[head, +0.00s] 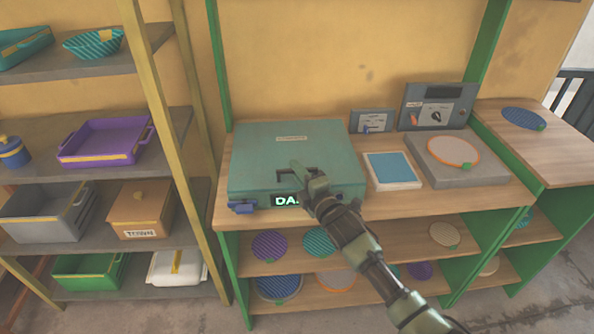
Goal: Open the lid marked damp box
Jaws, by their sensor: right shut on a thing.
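The damp box (252,160) is a wide teal box on the left of the wooden bench. Its lid is down and bears a small pale label (291,138) near the back. A lit sign (286,200) on the front reads "DA", with the rest hidden behind my right gripper. A blue part (242,208) sticks out at the box's front left. My left gripper is out of view.
A white tray with a blue pad (391,170), a grey block with an orange-rimmed disc (453,150) and control units (436,108) stand right of the box. Several discs lie on shelves below. A shelf rack post (168,110) stands close on the left.

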